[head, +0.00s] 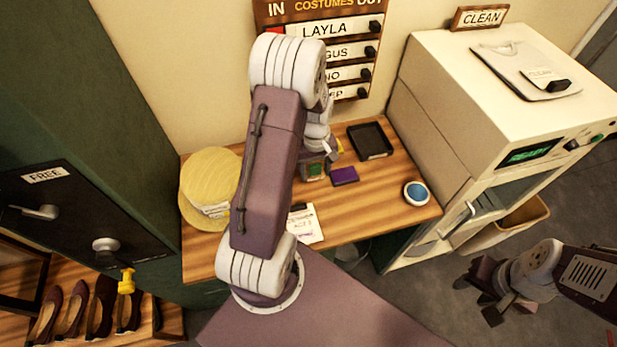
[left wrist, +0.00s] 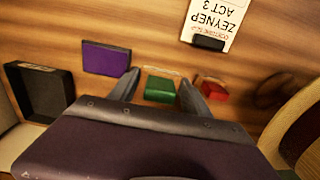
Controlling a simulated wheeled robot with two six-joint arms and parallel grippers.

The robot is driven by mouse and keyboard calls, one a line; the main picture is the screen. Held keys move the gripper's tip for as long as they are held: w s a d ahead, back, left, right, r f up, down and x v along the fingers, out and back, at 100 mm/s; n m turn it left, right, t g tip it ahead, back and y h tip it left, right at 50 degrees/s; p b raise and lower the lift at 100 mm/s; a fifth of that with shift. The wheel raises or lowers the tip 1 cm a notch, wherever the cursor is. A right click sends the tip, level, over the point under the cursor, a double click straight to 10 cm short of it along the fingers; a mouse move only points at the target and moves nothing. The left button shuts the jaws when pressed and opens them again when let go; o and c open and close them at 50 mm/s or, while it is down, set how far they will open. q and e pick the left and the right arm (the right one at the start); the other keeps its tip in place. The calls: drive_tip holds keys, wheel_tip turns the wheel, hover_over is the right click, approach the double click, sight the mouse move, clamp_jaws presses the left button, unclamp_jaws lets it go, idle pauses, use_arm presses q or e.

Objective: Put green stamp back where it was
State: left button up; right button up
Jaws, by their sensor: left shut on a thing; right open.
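The green stamp (left wrist: 160,88) sits between the two fingers of my left gripper (left wrist: 160,92), which is shut on it. In the head view the green stamp (head: 315,170) shows partly behind my left arm, low over the wooden table. I cannot tell whether it touches the tabletop. A red stamp (left wrist: 213,89) is just to its right in the left wrist view. A purple pad (left wrist: 105,59) is to its left, also seen in the head view (head: 345,176). My right gripper (head: 492,292) is open and empty, off the table at the lower right.
A black tray (head: 370,154) lies behind the purple pad. A name card (head: 305,226) lies near the table's front, and straw hats (head: 205,175) are at its left end. A blue button (head: 417,193) is at the right, beside a cream machine (head: 440,115).

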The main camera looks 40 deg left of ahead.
sight(309, 185)
use_arm(q)
drive_tip(key=shift+s+a+f, duration=0.2)
drive_tip(key=shift+a+f, duration=0.1)
drive_tip(key=shift+a, duration=0.15)
drive_tip(key=shift+s+a+f, duration=0.15)
drive_tip(key=shift+a+f, duration=0.1)
drive_tip(key=shift+a, duration=0.2)
wheel_tip(309, 185, down, 4)
drive_tip(key=shift+w+f+p, duration=0.1)
drive_tip(key=shift+p, duration=0.2)
drive_tip(key=shift+f, duration=0.15)
drive_tip(key=o, duration=1.1)
drive_tip(key=shift+c, duration=0.2)
